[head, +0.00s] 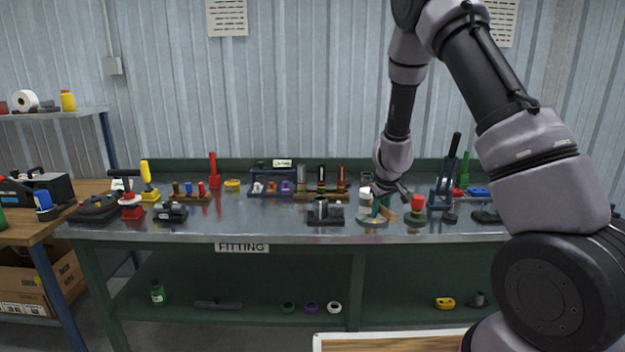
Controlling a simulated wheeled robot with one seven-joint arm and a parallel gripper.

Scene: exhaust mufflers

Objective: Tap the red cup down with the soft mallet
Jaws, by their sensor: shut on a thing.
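My gripper (386,200) is low over the bench, right of its middle. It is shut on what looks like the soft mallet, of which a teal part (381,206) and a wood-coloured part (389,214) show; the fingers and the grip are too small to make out. A red cup (418,201) sits upright on a small dark base just right of my gripper, with a paler part below it. The mallet looks apart from the cup. Whether the cup is fully down cannot be told.
A white cylinder (365,202) stands close left of my gripper. A dark grey fixture (325,211) is farther left, and a tall dark press (447,182) stands right of the cup. Racks of small coloured parts (321,186) line the back. The steel bench (262,212) has clear room left of centre.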

